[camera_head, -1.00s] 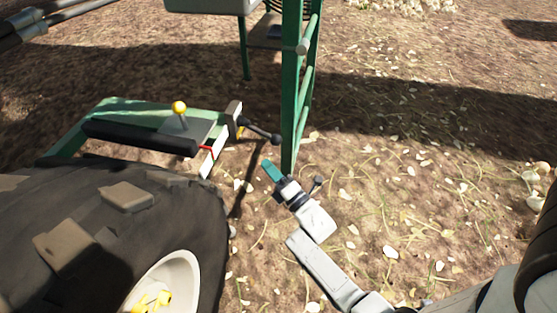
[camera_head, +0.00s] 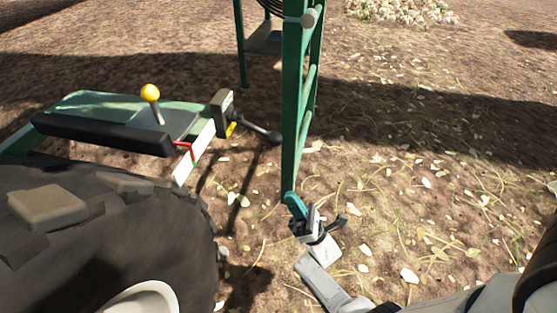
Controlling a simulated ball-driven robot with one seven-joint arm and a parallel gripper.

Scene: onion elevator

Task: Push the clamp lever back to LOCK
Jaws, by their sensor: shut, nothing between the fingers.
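A dark lever with a round black knob (camera_head: 274,137) sticks out to the right from a grey bracket (camera_head: 222,110) at the end of the green frame. A small yellow part (camera_head: 231,129) shows at its base. No LOCK marking can be read, so I cannot tell its setting. A second lever with a yellow ball knob (camera_head: 150,93) stands upright on the frame. My gripper (camera_head: 292,203) has teal fingertips, is shut and empty, and is below and slightly right of the black knob in the picture, apart from it. Its tips overlap the foot of the green post in the picture.
The green upright post (camera_head: 295,110) with side rungs stands just right of the black knob. A big black tyre (camera_head: 110,235) fills the lower left. A black padded bar (camera_head: 100,134) runs along the frame.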

